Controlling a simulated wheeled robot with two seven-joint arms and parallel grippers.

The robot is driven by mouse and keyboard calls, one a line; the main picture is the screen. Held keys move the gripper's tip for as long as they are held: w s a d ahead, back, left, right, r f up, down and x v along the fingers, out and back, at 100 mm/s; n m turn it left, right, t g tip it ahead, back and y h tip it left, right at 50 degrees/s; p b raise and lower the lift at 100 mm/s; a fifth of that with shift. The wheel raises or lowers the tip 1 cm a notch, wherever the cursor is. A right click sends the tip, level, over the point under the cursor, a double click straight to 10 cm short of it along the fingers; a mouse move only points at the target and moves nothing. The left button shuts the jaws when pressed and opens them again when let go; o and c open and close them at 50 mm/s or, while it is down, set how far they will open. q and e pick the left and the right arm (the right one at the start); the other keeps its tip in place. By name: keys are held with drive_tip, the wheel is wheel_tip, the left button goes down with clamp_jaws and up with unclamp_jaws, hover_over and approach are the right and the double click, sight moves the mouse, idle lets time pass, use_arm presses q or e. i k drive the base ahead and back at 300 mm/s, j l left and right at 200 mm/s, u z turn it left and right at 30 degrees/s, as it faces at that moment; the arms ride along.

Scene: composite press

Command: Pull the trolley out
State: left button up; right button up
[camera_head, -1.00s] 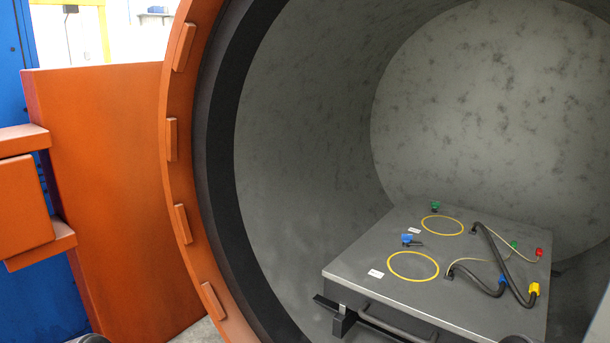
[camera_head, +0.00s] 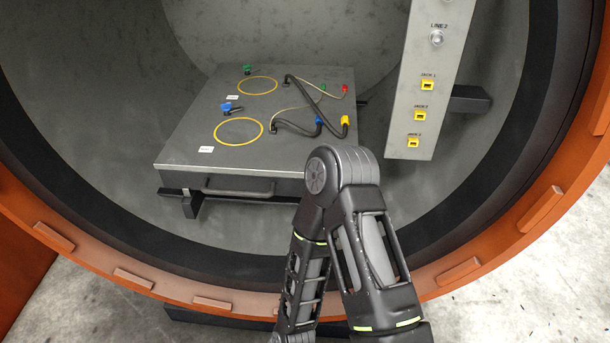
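The trolley (camera_head: 205,135) is a flat grey box-like platform inside the round press chamber. A dark handle (camera_head: 240,188) runs along its front face. It rests on dark rails (camera_head: 190,206) low in the chamber. On its top are yellow rings (camera_head: 238,131), blue and green valves, and dark hoses with blue, yellow and red ends. One of my arms rises from the bottom middle, its bent elbow in front of the trolley's right front corner and hiding part of it. Neither gripper is in view.
The orange chamber rim (camera_head: 130,279) curves along the bottom and right. A grey panel (camera_head: 438,60) with yellow jacks and a line port stands right of the trolley on a dark bracket (camera_head: 470,100). Concrete floor (camera_head: 530,290) shows at the lower right.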

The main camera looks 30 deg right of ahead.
sight(210, 151)
drive_tip(key=i+z, duration=0.2)
drive_tip(key=z, duration=0.15)
drive_tip(key=i+z, duration=0.2)
drive_tip(key=z, duration=0.2)
drive_tip(key=i+z, duration=0.15)
drive_tip(key=z, duration=0.2)
